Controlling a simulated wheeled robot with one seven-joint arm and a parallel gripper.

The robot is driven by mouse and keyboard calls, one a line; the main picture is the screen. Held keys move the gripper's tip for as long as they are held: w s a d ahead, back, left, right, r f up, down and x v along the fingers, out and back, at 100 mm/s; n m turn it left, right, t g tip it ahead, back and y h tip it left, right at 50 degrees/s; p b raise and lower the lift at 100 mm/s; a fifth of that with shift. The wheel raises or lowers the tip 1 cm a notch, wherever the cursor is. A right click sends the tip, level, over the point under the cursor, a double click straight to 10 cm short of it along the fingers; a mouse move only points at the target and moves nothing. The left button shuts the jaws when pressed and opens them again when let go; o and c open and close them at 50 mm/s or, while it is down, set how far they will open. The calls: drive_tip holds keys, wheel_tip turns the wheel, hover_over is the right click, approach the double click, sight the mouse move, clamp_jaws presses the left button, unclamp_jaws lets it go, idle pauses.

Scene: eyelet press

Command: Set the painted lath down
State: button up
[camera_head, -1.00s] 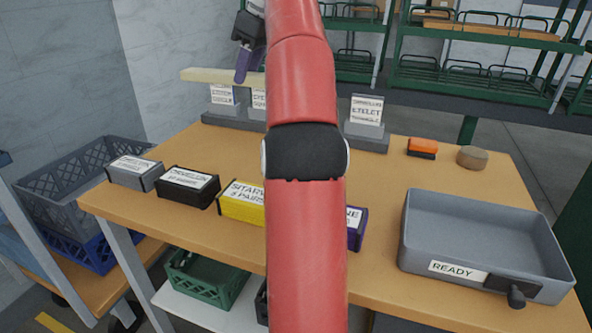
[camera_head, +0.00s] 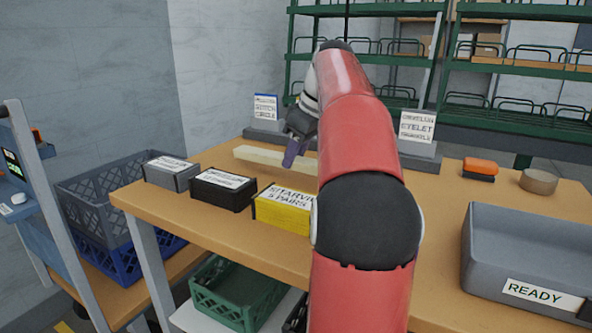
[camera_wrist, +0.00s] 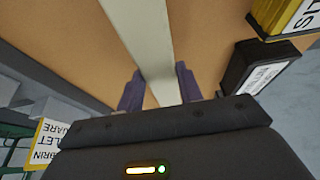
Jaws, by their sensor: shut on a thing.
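The painted lath (camera_head: 265,159) is a long pale cream strip low over the table (camera_head: 455,195), behind the row of labelled boxes. I cannot tell whether it touches the tabletop. My gripper (camera_head: 292,155) is shut on it, with purple fingers at its sides. In the wrist view the lath (camera_wrist: 148,40) runs away between the two fingers (camera_wrist: 160,92). My red arm hides the right part of the lath in the head view.
A grey box (camera_head: 171,177), a black box (camera_head: 222,193) and a yellow box (camera_head: 282,214) stand along the front. Labelled stands (camera_head: 265,122) are behind. A grey READY tray (camera_head: 525,245), an orange-and-black block (camera_head: 480,168) and a round tan piece (camera_head: 538,181) are right.

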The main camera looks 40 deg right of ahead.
drive_tip(key=shift+f, duration=1.2)
drive_tip(key=shift+f+b, duration=0.1)
drive_tip(key=shift+b, duration=0.2)
drive_tip(key=o, duration=1.1)
drive_tip(key=shift+c, duration=0.2)
drive_tip(key=p+v, duration=0.4)
drive_tip(key=v, duration=0.8)
drive_tip(key=shift+p, duration=0.3)
